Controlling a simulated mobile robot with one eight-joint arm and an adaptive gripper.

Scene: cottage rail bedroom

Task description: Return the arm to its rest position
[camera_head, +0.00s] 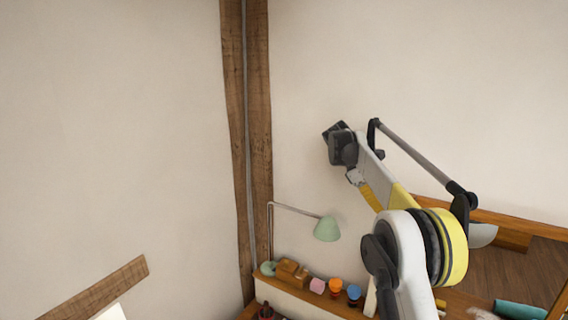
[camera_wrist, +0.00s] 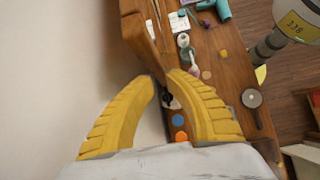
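My arm (camera_head: 412,260) rises at the right of the head view, in front of the wall and above the desk. It bends at a yellow and black joint. My gripper's fingertips cannot be made out clearly there. In the wrist view my gripper (camera_wrist: 161,77) shows two yellow ribbed fingers that curve toward each other. A narrow gap shows between their tips and I see nothing held. The fingers hang over the wooden desk (camera_wrist: 217,62) and hide part of it.
A green lamp (camera_head: 327,228) stands left of my arm, near a wooden post (camera_head: 258,150). Orange (camera_head: 335,286) and blue (camera_head: 353,292) jars sit on the ledge. A teal cylinder (camera_head: 520,309) lies at lower right.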

